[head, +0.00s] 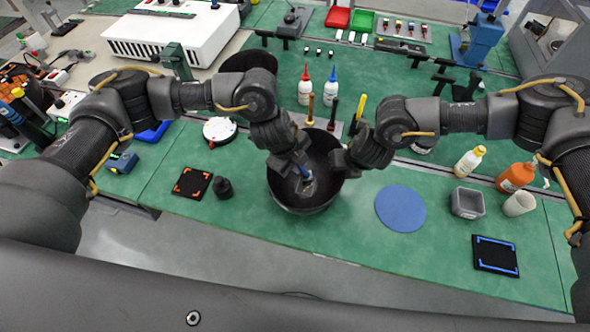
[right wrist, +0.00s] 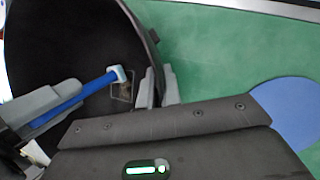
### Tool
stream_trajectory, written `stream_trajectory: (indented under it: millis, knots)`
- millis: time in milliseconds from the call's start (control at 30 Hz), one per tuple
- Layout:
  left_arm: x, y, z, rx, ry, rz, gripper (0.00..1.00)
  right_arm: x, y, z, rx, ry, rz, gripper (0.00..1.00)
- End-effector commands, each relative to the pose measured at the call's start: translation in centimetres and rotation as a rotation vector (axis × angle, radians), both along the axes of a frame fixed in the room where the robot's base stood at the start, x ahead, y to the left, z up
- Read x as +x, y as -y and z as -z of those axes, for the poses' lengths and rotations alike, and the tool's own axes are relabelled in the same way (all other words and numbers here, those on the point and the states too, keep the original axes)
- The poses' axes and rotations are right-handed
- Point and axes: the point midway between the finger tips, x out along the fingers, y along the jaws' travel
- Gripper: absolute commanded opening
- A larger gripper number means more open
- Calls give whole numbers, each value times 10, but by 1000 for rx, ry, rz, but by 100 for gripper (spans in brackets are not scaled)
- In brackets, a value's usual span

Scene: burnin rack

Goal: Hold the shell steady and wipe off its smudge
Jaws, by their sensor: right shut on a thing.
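The shell (head: 283,197) is a black bowl on the green bench, open side up. It fills the left of the right wrist view (right wrist: 60,45). My right gripper (head: 340,162) is shut on its right rim, one finger on each side of the wall (right wrist: 158,88). My left gripper (head: 299,167) reaches into the bowl and is shut on a blue-handled wiping tool (right wrist: 85,92) with a pale head. A brownish smudge (right wrist: 125,91) with a thin square outline lies on the inner wall. The tool's head is at the smudge's upper edge; I cannot tell whether it touches.
A blue round mat (head: 400,208) lies right of the shell. A grey box (head: 467,203) and bottles stand farther right. A black pad with orange corners (head: 191,184) and a small black object (head: 223,188) lie left. Two bottles (head: 304,88) stand behind.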

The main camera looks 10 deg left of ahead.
Motion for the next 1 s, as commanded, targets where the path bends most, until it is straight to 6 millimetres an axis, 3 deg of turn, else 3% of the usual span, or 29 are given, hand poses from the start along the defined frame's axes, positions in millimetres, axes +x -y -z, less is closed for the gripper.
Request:
stream_trajectory:
  millis: [200,1000]
  knots:
    - [19,3,1,-2,-1,-2,0,0,0,0,1,0,0,0]
    - [-56,-7,0,0,0,3,0,0,0,0,1,0,0,0]
